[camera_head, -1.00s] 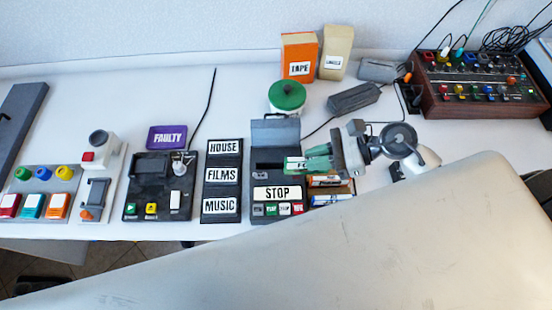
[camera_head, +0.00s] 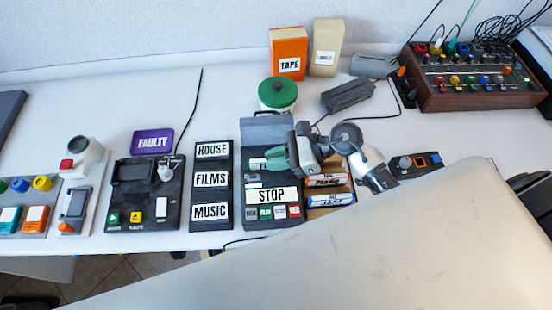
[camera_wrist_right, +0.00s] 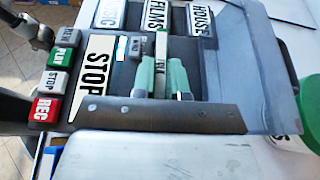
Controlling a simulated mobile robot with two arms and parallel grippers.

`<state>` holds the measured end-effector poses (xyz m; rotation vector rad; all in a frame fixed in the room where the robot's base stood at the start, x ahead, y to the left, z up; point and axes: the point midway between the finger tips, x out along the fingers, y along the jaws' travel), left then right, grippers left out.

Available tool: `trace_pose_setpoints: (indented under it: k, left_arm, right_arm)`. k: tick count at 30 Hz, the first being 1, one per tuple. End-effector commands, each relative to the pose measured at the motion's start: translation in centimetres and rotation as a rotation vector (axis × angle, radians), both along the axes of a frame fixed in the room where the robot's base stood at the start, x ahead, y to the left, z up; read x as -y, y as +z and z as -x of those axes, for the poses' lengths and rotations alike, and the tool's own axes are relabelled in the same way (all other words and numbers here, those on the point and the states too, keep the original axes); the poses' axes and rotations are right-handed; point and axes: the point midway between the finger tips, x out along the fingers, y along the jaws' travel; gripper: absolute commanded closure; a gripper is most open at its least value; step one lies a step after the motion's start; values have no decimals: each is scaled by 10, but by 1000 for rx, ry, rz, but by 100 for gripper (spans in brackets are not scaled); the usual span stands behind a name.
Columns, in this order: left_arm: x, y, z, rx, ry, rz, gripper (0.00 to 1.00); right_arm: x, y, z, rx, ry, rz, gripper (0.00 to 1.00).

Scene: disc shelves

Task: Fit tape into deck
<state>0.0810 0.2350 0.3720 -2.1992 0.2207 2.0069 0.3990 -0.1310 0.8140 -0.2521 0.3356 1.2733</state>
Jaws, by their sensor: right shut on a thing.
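The deck (camera_head: 270,222) is a dark box with a STOP label (camera_head: 271,195), a row of small buttons and a raised grey lid (camera_head: 266,128). In the wrist view the lid (camera_wrist_right: 255,50) stands open at the right. My right gripper (camera_head: 262,163) has pale green fingers and is over the deck's open bay, between STOP label and lid. It is shut on a thin tape (camera_wrist_right: 161,50), seen edge-on between the fingers in the wrist view. The fingers hide part of the bay, and I cannot tell how deep the tape sits. My left gripper is not in view.
Tapes with orange (camera_head: 327,180) and blue (camera_head: 330,201) labels lie right of the deck. A HOUSE, FILMS, MUSIC panel (camera_head: 211,165) stands close on its left. A green-lidded tub (camera_head: 278,93) is behind the lid. Cables run at the back right.

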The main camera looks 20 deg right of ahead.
Motion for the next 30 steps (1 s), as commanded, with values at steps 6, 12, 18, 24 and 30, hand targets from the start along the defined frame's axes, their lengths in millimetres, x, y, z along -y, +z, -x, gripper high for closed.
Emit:
trace_pose_setpoints:
  k: [6,12,18,24,30]
  left_arm:
    - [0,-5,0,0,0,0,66]
    - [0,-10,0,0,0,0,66]
    - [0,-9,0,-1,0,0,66]
    - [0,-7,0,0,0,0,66]
    - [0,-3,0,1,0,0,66]
  right_arm:
    - [0,-5,0,1,-1,1,100]
    - [0,-10,0,-2,0,4,85]
    - [0,-12,2,-10,4,6,61]
    - [-1,-12,4,-14,7,8,61]
    - [11,-3,7,-13,6,13,61]
